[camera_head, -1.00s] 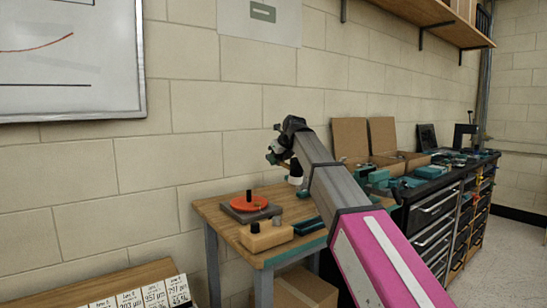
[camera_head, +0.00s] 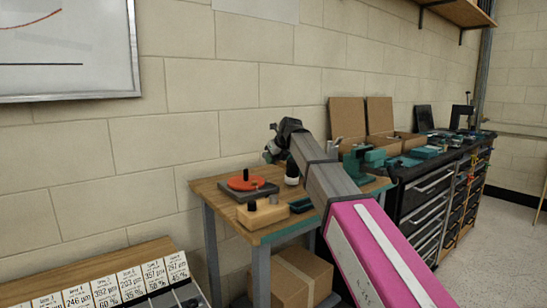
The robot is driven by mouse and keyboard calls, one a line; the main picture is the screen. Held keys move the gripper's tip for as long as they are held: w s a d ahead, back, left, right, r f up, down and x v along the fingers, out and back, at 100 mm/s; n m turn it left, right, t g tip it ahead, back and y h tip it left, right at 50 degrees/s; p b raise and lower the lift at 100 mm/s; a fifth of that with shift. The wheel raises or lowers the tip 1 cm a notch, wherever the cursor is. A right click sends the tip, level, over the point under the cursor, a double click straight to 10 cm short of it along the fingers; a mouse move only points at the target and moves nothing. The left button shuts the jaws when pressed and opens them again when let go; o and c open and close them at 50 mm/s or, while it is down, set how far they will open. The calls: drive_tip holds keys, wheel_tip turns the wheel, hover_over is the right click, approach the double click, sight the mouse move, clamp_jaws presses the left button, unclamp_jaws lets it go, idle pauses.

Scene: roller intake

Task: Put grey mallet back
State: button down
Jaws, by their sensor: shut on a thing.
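My arm reaches from the lower right toward the wooden workbench (camera_head: 204,186). My gripper (camera_head: 272,152) is at its far end, above the back of the bench, small and turned away. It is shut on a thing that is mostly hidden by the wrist. A dark piece with a pale part (camera_head: 292,173) shows just below the wrist; I cannot tell whether it is the grey mallet. I cannot make out the mallet's head or handle anywhere else.
On the bench are an orange disc (camera_head: 246,183) on a dark plate, a wooden block (camera_head: 262,214) with black knobs, and a teal vise (camera_head: 363,162). A cardboard box (camera_head: 296,278) sits underneath. A black drawer cabinet (camera_head: 428,200) stands right; a card rack (camera_head: 95,264) is lower left.

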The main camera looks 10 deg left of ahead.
drive_tip(key=shift+f, duration=0.45)
idle(0.3)
drive_tip(key=c, duration=0.8)
unclamp_jaws()
